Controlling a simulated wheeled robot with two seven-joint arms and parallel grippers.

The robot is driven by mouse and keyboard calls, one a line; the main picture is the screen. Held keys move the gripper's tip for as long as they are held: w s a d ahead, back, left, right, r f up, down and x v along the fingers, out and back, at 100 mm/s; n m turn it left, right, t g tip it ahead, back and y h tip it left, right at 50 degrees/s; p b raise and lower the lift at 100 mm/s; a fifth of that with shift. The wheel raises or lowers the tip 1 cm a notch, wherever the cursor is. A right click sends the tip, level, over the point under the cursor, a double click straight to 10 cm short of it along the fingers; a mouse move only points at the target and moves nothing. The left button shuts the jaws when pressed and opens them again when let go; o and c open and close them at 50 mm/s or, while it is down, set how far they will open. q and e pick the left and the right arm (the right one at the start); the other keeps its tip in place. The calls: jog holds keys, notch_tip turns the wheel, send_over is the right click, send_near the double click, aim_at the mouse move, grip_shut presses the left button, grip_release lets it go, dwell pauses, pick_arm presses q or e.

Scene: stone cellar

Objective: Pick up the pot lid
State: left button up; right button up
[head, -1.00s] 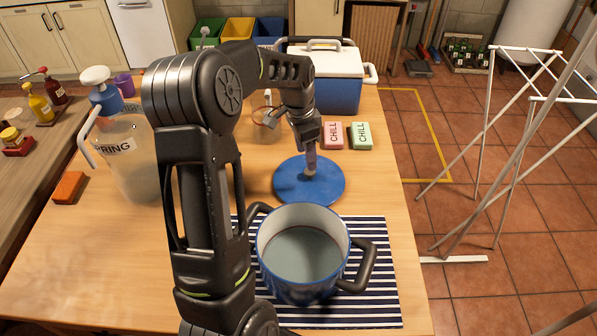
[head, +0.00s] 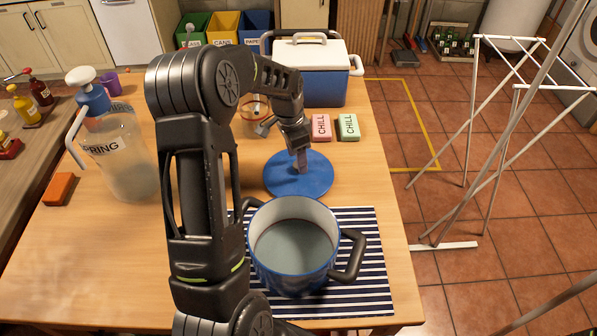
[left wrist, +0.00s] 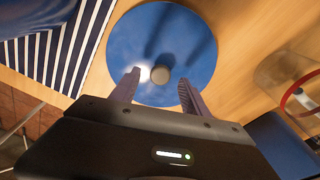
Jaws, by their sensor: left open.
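The pot lid (head: 284,180) is a flat blue disc lying on the wooden table behind the pot. It also shows in the left wrist view (left wrist: 195,40), with a small round knob (left wrist: 160,74) at its middle. My left gripper (head: 301,168) is above the lid, pointing down. In the left wrist view its two fingers (left wrist: 157,88) are apart, one on each side of the knob, with nothing held. Whether they touch the knob cannot be told. The blue pot (head: 294,245) with black handles stands open on a striped mat (head: 372,285). My right gripper is not in view.
Pink (head: 321,127) and green (head: 348,127) chill blocks and a blue and white cooler (head: 323,85) stand behind the lid. A clear jug (head: 124,165) and an orange sponge (head: 60,189) are at the left. The table's front left is clear.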

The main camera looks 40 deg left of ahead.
pick_arm(q)
jog(key=f, duration=0.3)
jog(key=shift+w+f+p, duration=0.25)
jog(key=shift+p, duration=0.15)
jog(key=shift+c, duration=0.3)
grip_shut()
dwell(0.4)
